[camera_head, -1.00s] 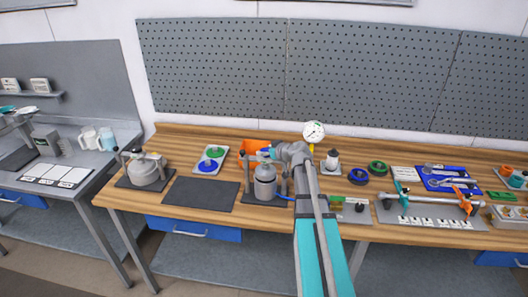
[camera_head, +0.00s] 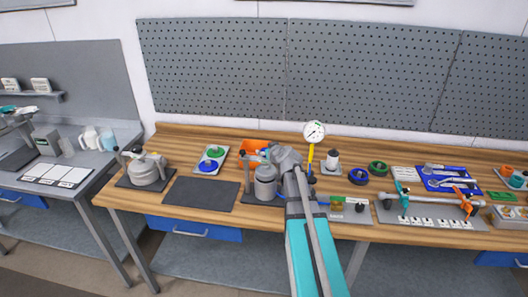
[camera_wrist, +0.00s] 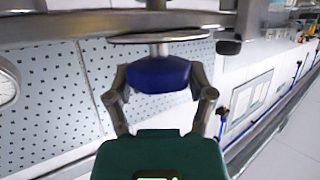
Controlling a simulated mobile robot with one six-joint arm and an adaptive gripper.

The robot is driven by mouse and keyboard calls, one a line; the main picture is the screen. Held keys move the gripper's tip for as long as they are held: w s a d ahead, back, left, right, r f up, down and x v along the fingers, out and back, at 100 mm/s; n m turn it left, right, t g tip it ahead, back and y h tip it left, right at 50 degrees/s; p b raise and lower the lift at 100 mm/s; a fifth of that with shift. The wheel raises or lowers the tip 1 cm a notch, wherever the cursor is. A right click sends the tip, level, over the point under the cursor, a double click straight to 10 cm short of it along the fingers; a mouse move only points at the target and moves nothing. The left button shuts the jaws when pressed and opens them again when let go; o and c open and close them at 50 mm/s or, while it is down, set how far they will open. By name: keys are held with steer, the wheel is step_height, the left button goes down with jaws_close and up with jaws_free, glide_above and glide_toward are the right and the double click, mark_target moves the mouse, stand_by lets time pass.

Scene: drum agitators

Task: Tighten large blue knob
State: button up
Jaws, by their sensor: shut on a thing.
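The large blue knob (camera_wrist: 158,75) shows in the wrist view, under a light grey disc and stem beneath a metal bar. My gripper (camera_wrist: 159,72) has one finger on each side of it and is shut on it. In the head view my gripper (camera_head: 268,153) is at the top of the middle grey vessel (camera_head: 265,184), which stands in a frame on the bench. The arm hides the right of this vessel and its frame, and I cannot make out the knob there.
Another vessel (camera_head: 146,172) stands on the left. An orange bin (camera_head: 252,146) is behind my gripper. A dial gauge (camera_head: 314,132) and tools are to the right.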

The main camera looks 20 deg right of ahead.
steer(key=shift+m+g+h, duration=0.5)
steer(key=shift+m+h, duration=1.7)
steer(key=shift+h, duration=0.3)
steer(key=shift+w+m+g+h, duration=0.15)
steer(key=shift+m+g+h, duration=0.75)
steer(key=shift+m+h, duration=0.85)
steer(key=shift+m+g+h, duration=0.6)
steer(key=shift+m+h, duration=0.05)
steer(key=m+g+h, duration=0.1)
steer(key=m+g, duration=0.1)
steer(key=m+g+h, duration=0.2)
steer(key=shift+w, duration=0.2)
steer(key=shift+s+m+g+h, duration=0.15)
steer(key=shift+m+g+h, duration=0.25)
steer(key=shift+m+g, duration=1.4)
steer(key=o, duration=1.1)
steer(key=shift+s, duration=0.1)
